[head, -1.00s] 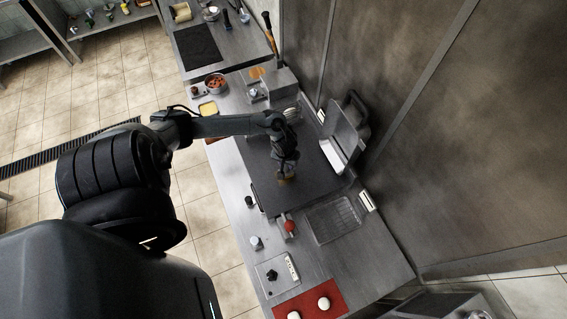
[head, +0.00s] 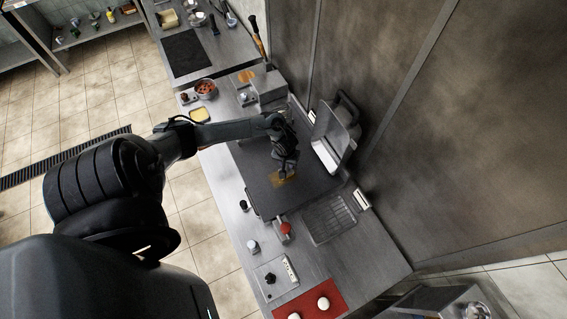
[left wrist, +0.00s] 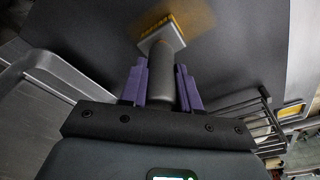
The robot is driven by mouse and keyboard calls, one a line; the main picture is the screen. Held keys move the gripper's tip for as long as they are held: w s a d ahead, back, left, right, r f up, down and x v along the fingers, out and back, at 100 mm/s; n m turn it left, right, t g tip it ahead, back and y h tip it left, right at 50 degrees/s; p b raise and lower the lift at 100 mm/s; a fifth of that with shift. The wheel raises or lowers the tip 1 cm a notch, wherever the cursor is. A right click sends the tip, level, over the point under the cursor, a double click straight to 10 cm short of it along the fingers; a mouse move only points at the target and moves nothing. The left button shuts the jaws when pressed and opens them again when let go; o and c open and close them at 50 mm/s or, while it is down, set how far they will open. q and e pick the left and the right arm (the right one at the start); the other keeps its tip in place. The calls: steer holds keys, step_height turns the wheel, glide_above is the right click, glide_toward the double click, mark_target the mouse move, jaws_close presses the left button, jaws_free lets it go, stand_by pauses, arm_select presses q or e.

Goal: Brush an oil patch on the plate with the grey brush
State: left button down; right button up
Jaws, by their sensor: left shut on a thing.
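My left gripper (head: 285,168) is over the dark grey plate (head: 262,196) in the middle of the counter. In the left wrist view its purple fingers (left wrist: 161,90) are shut on the grey handle of the brush (left wrist: 160,68). The brush head has yellowish bristles and points at the plate (left wrist: 235,60). A brown-orange oil patch (head: 283,179) shows on the plate in the head view, just below the gripper. The patch also shows beside the bristles in the left wrist view (left wrist: 198,18). I cannot tell whether the bristles touch the plate. My right gripper is not in view.
An open-lidded metal box (head: 330,138) stands at the plate's right edge. A wire rack (head: 331,218) and a red-topped container (head: 285,228) sit below the plate. A red mat (head: 310,303) with white round pieces lies at the counter's near end. A wall (head: 440,120) rises at right.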

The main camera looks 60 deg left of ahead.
arm_select(q)
steer(key=shift+w, duration=0.2)
stand_by(0.3)
steer(key=shift+w, duration=1.5)
steer(key=shift+s, duration=0.15)
steer(key=shift+s+r, duration=0.1)
steer(key=shift+s, duration=1.35)
steer(key=shift+s, duration=0.1)
steer(key=shift+s, duration=1.5)
steer(key=shift+s, duration=0.1)
steer(key=shift+s+d, duration=0.1)
steer(key=shift+s, duration=1.45)
